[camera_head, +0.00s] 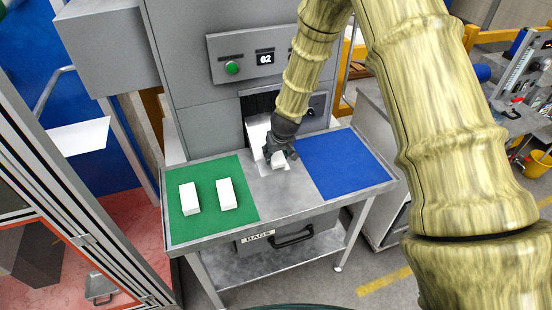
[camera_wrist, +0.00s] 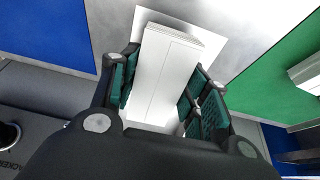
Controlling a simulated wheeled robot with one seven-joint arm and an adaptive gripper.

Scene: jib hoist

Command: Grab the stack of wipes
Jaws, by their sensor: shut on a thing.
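The stack of wipes is a white block (camera_wrist: 165,75) between the two finger pads of my gripper (camera_wrist: 158,100) in the wrist view. The gripper is shut on it. In the head view, my gripper (camera_head: 280,152) is at the middle of the table, by the machine's opening, and the white stack (camera_head: 278,162) shows just below it. A flat white patch (camera_wrist: 150,18) lies under or behind the stack on the bare metal. I cannot tell whether the stack touches the surface.
Two white stacks (camera_head: 225,194) (camera_head: 189,198) stand on the green mat (camera_head: 240,223) at the left. A blue mat (camera_head: 345,165) at the right is empty. The grey machine (camera_head: 200,90) rises behind the metal table (camera_head: 290,205). A bin marked BAGS (camera_head: 300,238) sits below.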

